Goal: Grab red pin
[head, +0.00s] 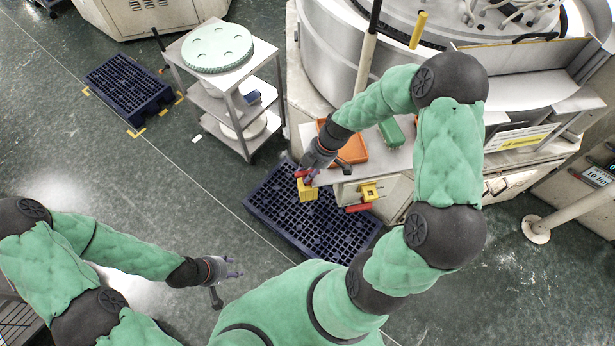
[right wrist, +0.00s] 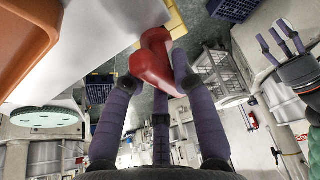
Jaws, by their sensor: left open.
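A red pin (right wrist: 153,64) sits between the purple fingertips of my right gripper (right wrist: 156,75) in the right wrist view, with fingers touching both its sides. In the head view the right gripper (head: 311,168) is at the left end of the grey work surface, with the red pin (head: 301,173) at its fingertips, just above a yellow block (head: 307,190). Whether pin and block touch is unclear. A second red pin (head: 358,208) lies beside another yellow block (head: 370,192). My left gripper (head: 228,270) is open and empty over the floor.
An orange tray (head: 352,148) and a green block (head: 391,132) lie on the work surface. A dark blue pallet (head: 285,215) is on the floor below. A grey cart (head: 225,80) stands at the upper left. The floor around my left gripper is clear.

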